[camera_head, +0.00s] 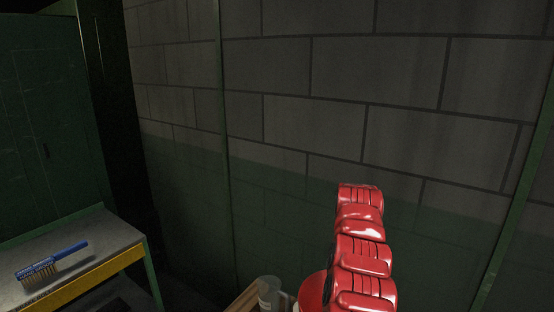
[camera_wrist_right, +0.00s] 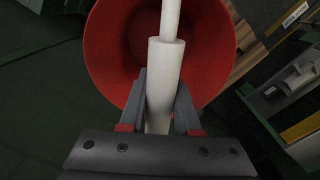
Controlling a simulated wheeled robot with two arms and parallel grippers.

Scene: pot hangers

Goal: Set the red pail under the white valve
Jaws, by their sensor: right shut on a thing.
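In the right wrist view, the red pail (camera_wrist_right: 108,45) hangs open-mouthed beyond my right gripper (camera_wrist_right: 162,90). The gripper's two grey fingers are shut around the thick white grip of the pail's handle (camera_wrist_right: 166,60), and a thinner white rod runs on from it across the pail's mouth. The visible part of the pail's inside looks empty. In the head view, the pail and my right gripper do not show; a red jointed arm of mine rises at the bottom right. I cannot make out the white valve in either view. My left gripper is in neither view.
A bench (camera_head: 75,257) with a yellow front edge holds a blue brush (camera_head: 52,262) at the left. A clear cup-like container (camera_head: 268,289) stands by a wooden edge at the bottom. A block wall (camera_head: 375,130) fills the back. Dark floor (camera_wrist_right: 45,90) shows left of the pail.

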